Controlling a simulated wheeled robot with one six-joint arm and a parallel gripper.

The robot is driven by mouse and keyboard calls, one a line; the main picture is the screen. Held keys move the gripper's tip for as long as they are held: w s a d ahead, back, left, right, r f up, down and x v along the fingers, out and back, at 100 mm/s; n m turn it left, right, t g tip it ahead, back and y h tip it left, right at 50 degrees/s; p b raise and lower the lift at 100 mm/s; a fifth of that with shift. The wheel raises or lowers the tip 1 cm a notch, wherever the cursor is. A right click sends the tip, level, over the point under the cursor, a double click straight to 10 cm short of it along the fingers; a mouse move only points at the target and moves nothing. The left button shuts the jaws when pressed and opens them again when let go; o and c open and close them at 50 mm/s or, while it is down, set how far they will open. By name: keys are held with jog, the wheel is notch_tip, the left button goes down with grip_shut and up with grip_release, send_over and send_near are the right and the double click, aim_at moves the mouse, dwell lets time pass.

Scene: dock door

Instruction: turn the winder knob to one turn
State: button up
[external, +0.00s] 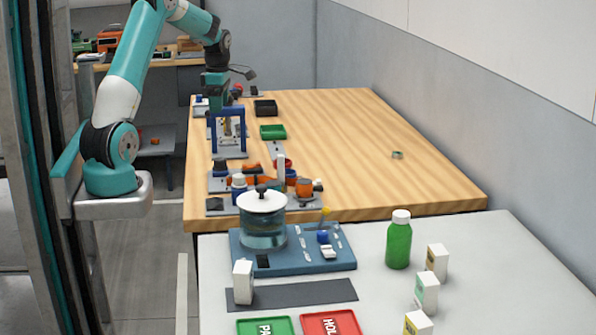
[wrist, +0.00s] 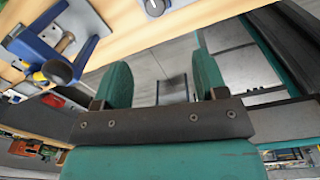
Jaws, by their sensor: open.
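My gripper (wrist: 163,78) is open, with its two teal fingers apart and nothing between them in the wrist view. In the external view my gripper (external: 216,92) hangs over the far left edge of the wooden table, by a blue frame (external: 213,138). The wrist view shows a blue frame (wrist: 28,46) at the upper left, with a brown rod and a dark round knob (wrist: 57,71) with a yellow part beside it. The knob is apart from the fingers. I cannot tell surely whether this is the winder knob.
The wooden table (external: 370,150) holds a black tray (external: 265,107), a green tray (external: 272,131) and several small fixtures. Its right half is mostly clear. A nearer grey table (external: 480,290) holds a lidded glass vessel (external: 263,230), a green bottle (external: 398,245) and several small boxes.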

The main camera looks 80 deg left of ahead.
jog(key=a+n, duration=0.1)
jog(key=p, duration=0.2)
send_near(220, 159)
notch_tip(220, 159, down, 10)
jog(key=shift+r, duration=0.2)
jog(key=c, duration=0.9)
